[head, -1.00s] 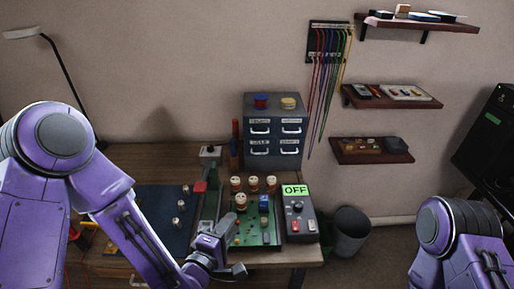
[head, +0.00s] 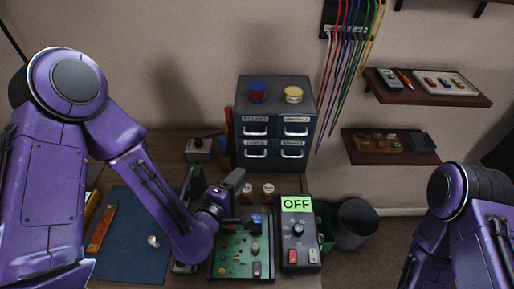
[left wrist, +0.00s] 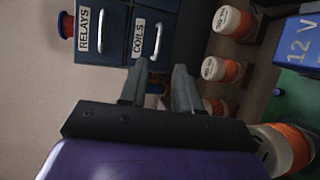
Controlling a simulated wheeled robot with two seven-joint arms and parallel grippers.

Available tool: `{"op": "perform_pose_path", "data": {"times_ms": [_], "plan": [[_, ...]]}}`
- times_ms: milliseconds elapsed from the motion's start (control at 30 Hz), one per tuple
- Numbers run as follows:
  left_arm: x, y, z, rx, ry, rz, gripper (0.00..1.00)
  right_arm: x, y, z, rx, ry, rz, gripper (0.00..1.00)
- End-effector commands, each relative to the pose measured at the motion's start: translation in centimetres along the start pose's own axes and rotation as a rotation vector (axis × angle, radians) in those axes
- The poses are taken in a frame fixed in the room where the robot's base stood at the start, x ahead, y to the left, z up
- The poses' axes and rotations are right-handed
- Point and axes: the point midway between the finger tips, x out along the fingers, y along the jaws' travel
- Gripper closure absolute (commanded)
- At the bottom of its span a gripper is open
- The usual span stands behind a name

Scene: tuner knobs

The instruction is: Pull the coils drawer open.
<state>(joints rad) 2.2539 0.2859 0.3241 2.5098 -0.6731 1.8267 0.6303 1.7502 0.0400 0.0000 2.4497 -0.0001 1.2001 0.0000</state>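The dark blue-grey cabinet (head: 275,110) stands at the back of the bench. Its coils drawer (head: 257,146) is the lower left one, appears shut, and has a pale bar handle. In the left wrist view the COILS label (left wrist: 138,36) and the drawer's handle (left wrist: 157,42) show just beyond the fingertips. My left gripper (head: 245,221) is over the back of the green board, in front of the cabinet. In the left wrist view its two fingers (left wrist: 160,85) are apart with nothing between them, clear of the handle. My right gripper is out of view.
White-capped orange jars (left wrist: 222,69) stand close beside the left gripper. A blue 12 V block (left wrist: 300,42) is near them. The green circuit board (head: 238,258) and the OFF meter box (head: 298,240) lie in front. Red and yellow spools sit on the cabinet.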

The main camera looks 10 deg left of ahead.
Motion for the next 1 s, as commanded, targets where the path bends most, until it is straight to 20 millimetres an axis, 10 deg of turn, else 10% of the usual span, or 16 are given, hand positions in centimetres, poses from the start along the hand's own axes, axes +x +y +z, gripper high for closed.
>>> {"op": "perform_pose_path", "data": {"times_ms": [267,600,967,1000], "plan": [[3.1,-0.8,-0.2,-0.002,0.003,0.008,0.68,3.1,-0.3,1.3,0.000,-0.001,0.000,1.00],[9.6,0.2,0.1,0.001,0.000,0.000,0.68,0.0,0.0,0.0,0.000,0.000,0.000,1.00],[10.6,0.0,0.1,0.001,-0.002,0.000,0.68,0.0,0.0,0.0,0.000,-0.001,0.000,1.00],[10.6,0.0,0.1,0.001,-0.002,0.000,0.81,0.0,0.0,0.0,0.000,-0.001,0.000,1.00]]}}
